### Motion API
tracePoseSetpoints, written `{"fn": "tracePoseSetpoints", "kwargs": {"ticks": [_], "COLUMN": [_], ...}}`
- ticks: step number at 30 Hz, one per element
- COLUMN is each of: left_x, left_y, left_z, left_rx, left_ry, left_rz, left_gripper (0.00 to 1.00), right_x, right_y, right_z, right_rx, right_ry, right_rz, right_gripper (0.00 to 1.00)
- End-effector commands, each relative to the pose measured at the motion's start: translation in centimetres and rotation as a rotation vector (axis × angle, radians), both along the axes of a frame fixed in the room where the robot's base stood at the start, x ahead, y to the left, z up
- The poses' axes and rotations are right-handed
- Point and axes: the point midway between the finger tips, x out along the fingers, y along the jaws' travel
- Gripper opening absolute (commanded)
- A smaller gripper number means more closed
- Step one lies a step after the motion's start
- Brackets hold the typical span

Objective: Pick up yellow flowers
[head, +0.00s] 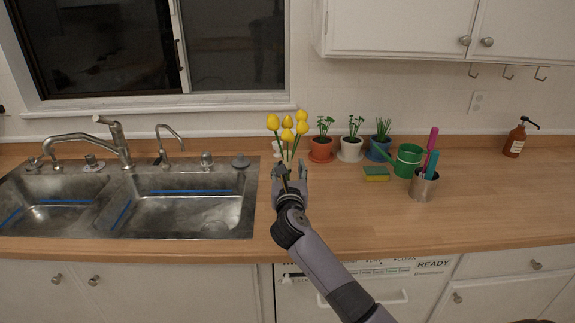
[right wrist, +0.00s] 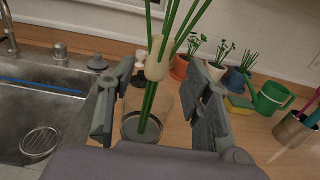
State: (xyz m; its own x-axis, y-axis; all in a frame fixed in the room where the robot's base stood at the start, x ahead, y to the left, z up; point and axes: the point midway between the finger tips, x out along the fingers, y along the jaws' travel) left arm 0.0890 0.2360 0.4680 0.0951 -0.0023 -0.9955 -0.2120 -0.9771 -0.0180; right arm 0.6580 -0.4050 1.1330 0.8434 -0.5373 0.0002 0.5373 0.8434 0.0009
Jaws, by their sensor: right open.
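The yellow flowers (head: 287,124) are several tulip-like blooms standing upright on the counter by the sink's right end. Their green stems (right wrist: 150,105) show in the right wrist view, but the blooms are out of that frame. My right gripper (head: 290,170) is open in front of the flowers. In its wrist view, the fingers (right wrist: 160,80) stand on either side of the stems and vase, with gaps visible. My left gripper is out of view.
A double sink (head: 190,205) lies to the left. Right of the flowers are several potted plants (head: 350,148), a sponge (head: 376,174), a green watering can (head: 408,158) and a metal cup (head: 423,187) with utensils. The counter (head: 490,200) farther right is mostly clear.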

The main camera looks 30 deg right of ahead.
Motion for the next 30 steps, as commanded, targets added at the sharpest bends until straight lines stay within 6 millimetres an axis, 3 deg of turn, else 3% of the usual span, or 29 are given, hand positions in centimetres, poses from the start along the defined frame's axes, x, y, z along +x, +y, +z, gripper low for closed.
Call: {"fn": "tracePoseSetpoints", "kwargs": {"ticks": [10, 20, 30], "left_x": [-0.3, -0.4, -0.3], "left_y": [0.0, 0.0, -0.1], "left_z": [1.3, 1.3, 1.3], "left_rx": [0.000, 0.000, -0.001], "left_ry": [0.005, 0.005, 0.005], "left_rz": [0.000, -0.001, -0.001], "left_gripper": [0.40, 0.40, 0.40], "right_x": [3.7, 4.2, 4.2], "right_y": [-2.0, -2.4, -2.4], "right_z": [-0.3, -0.4, -0.4], "right_rx": [-0.003, 0.000, 0.000], "right_ry": [0.001, 0.001, 0.001], "right_rz": [-0.002, -0.001, -0.001], "right_gripper": [0.46, 0.46, 0.24]}}
